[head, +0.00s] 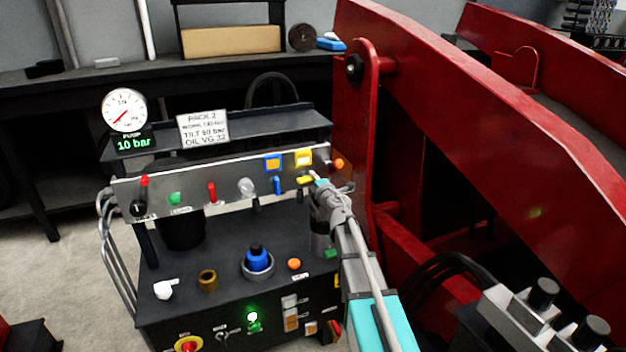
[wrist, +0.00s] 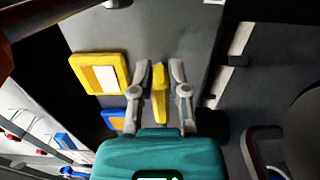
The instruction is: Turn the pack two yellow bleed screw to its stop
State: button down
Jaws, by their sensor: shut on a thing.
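The pack stands at the left with a sign (head: 203,127) reading PACK 2 above its panel (head: 225,184). The yellow bleed screw handle (head: 305,180) is on the right part of the panel, under a yellow square plate (head: 303,158). In the wrist view the yellow handle (wrist: 159,92) lies between the two fingers of my gripper (wrist: 160,75), which is shut on it. The yellow plate (wrist: 99,73) shows to its left there. In the head view my gripper (head: 314,178) reaches the panel from the lower right and partly hides the handle.
A blue handle (head: 276,185) sits close left of the yellow one, under a blue square plate (head: 272,163). An orange knob (head: 338,164) is to the right. The gauge (head: 124,110) display reads 10 bar. A large red frame (head: 480,120) stands close on the right.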

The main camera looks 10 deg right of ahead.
jog(key=shift+m, duration=0.3)
jog(key=c, duration=0.6)
grip_release()
jog(key=shift+f, duration=0.1)
jog(key=shift+s, duration=0.1)
jog(key=s, duration=0.4)
jog(key=s+d, duration=0.1)
jog(key=s, duration=0.2)
jog(key=s+d, duration=0.1)
jog(key=s, duration=0.3)
jog(key=shift+s, duration=0.3)
jog(key=shift+d, duration=0.15)
